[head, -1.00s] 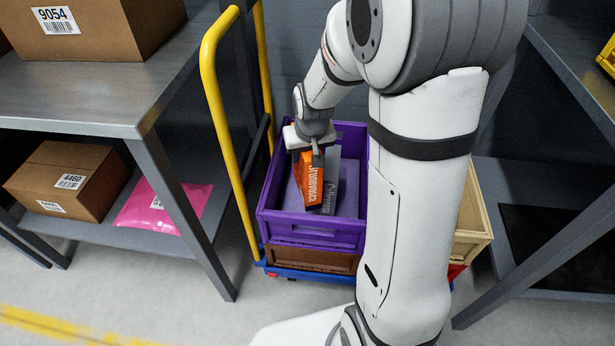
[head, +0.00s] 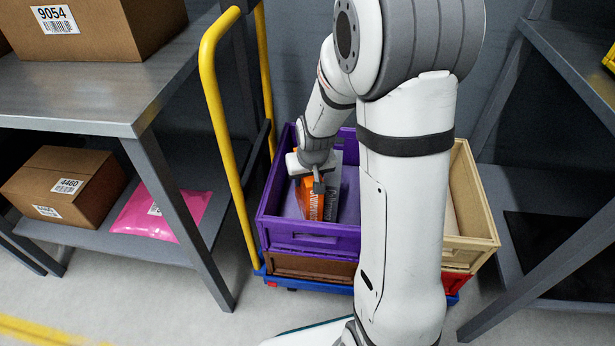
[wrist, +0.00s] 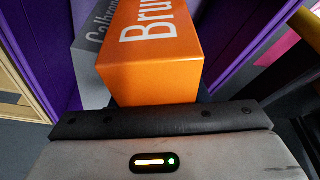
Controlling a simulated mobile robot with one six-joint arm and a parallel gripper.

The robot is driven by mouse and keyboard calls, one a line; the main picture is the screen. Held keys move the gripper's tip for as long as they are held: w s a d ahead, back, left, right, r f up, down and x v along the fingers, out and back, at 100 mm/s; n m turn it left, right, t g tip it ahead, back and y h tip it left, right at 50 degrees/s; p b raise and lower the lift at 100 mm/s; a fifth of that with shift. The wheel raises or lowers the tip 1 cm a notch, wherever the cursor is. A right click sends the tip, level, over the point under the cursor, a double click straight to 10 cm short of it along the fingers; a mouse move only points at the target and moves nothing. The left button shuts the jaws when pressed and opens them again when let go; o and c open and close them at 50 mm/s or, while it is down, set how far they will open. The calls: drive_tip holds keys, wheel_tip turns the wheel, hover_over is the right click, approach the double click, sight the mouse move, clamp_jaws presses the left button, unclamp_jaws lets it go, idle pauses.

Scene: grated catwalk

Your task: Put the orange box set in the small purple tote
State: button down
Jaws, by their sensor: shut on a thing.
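The orange box set (head: 311,199) is upright inside the purple tote (head: 312,238) in the head view, with white lettering on its face. My gripper (head: 318,183) reaches down into the tote from above and is shut on the orange box set. In the wrist view the orange box set (wrist: 158,58) fills the middle, right at the gripper's dark edge. A grey box (head: 333,200) with lettering is in the tote just beside it; the wrist view also shows this grey box (wrist: 92,62). I cannot tell whether the orange box set touches the tote floor.
The purple tote sits on a brown crate (head: 311,267) on a blue cart (head: 325,287) with a yellow handle (head: 221,120). A tan crate (head: 474,215) stands to the right. Grey shelves flank both sides; the left one (head: 95,120) holds cardboard boxes and a pink parcel (head: 162,212).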

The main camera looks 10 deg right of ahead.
drive_tip(key=shift+f, duration=0.4)
drive_tip(key=c, duration=1.1)
unclamp_jaws()
drive_tip(key=p+v, duration=0.4)
drive_tip(key=v, duration=0.8)
drive_tip(key=shift+w+r+p, duration=0.15)
drive_tip(key=shift+r+p, duration=0.05)
drive_tip(key=shift+p, duration=0.15)
drive_tip(key=shift+s+r, duration=0.4)
drive_tip(key=shift+r, duration=0.15)
drive_tip(key=s+r+g, duration=0.1)
drive_tip(key=s+r, duration=0.1)
drive_tip(key=s, duration=0.6)
drive_tip(key=s+r+g, duration=0.1)
drive_tip(key=s+r, duration=0.2)
drive_tip(key=s, duration=0.5)
drive_tip(key=shift+a+r, duration=0.15)
drive_tip(key=shift+s, duration=0.15)
